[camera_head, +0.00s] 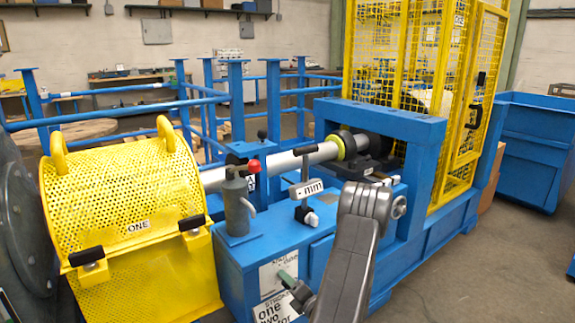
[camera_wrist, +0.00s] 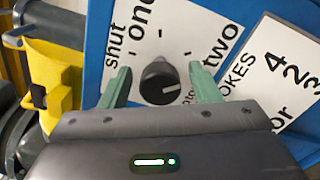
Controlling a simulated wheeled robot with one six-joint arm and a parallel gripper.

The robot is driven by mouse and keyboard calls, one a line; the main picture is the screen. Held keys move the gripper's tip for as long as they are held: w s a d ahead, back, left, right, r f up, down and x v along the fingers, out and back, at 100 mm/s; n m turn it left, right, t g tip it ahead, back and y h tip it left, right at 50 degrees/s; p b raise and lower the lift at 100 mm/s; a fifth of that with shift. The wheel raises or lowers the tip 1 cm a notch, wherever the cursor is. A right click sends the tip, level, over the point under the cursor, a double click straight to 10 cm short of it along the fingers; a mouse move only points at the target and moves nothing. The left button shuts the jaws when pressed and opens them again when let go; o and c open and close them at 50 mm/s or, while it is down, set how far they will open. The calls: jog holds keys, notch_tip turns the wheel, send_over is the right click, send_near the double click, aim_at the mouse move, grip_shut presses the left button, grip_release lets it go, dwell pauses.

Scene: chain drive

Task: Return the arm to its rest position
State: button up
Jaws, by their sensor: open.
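In the wrist view my gripper (camera_wrist: 152,92) is open, its two green fingers apart on either side of a black rotary knob (camera_wrist: 158,84). I cannot tell whether the fingers touch the knob. The knob sits on a white label plate (camera_wrist: 178,32) that reads "shut", "one" and "two". In the head view my grey arm (camera_head: 350,255) reaches down in front of the blue machine cabinet (camera_head: 237,262), and a green fingertip (camera_head: 287,280) shows at its front face. The knob is hidden in the head view.
A perforated yellow guard (camera_head: 120,190) stands left of the cabinet. A yellow mesh cage (camera_head: 400,60) stands behind. A blue bin (camera_head: 535,150) is at right. Open floor lies at lower right.

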jog(key=shift+w+a+f+n+b, duration=0.2)
jog(key=shift+w+n+b, duration=0.1)
jog(key=shift+b, duration=0.1)
jog(key=shift+s+n+b, duration=0.1)
jog(key=shift+n+b, duration=0.6)
jog(key=shift+n, duration=0.2)
jog(key=n+b, duration=0.3)
jog(key=n, duration=0.1)
jog(key=shift+n+b, duration=0.3)
jog(key=n+b, duration=0.3)
jog(key=shift+n, duration=0.4)
jog(key=n+b, duration=0.3)
jog(key=shift+r, duration=0.1)
jog(key=shift+s+d+r+p, duration=0.2)
jog(key=shift+s+d+p, duration=0.1)
jog(key=shift+s+p, duration=0.2)
jog(key=shift+s+d, duration=0.3)
jog(key=shift+s, duration=0.15)
